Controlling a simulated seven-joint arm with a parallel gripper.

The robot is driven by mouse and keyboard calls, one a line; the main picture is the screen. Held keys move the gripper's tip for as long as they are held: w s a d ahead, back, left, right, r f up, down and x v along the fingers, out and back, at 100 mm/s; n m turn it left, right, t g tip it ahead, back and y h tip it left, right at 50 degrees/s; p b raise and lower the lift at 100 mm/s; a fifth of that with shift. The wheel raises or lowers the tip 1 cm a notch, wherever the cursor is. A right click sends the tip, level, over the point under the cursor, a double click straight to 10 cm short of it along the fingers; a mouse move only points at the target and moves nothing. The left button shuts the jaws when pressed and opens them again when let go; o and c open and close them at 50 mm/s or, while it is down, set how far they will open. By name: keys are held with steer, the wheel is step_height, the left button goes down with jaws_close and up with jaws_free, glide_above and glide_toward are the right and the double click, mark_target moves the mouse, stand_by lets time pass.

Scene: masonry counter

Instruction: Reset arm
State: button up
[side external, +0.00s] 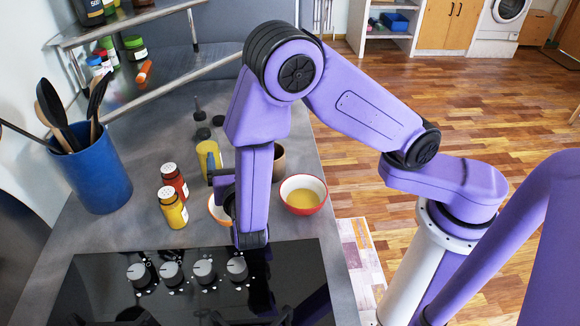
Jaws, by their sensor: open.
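My purple arm reaches over the counter, and its lower link hangs down near the front edge of the black stove. My gripper (216,181) is the dark part partly hidden behind that link, just above the counter. It is open, and I see nothing held in it. A white and orange bowl (217,211) shows partly below it, largely covered by my arm. A red bowl (304,194) with yellow contents stands to the right of the link. A yellow object (207,158) stands just behind the gripper.
Red (174,182) and yellow (172,208) shaker jars stand left of the gripper. A blue utensil crock (91,172) is farther left. A brown cup (279,160) is behind the link. The black stove (120,275) with several knobs is in front. A metal shelf (150,90) with jars rises behind.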

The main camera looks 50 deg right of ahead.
steer(key=s+d+r+m+g, duration=0.1)
steer(key=s+d+m+g, duration=0.4)
steer(key=d+g, duration=0.15)
steer(key=s+d+r+m+g+y, duration=0.2)
steer(key=s+m+y, duration=0.3)
steer(key=s, duration=0.5)
steer(key=s+d+r+m+g+y, duration=0.3)
steer(key=s+d+m+g+y, duration=0.1)
steer(key=s, duration=0.5)
steer(key=shift+s+d+m+g+y, duration=0.4)
steer(key=shift+d+m+y, duration=0.1)
steer(key=shift+y, duration=0.1)
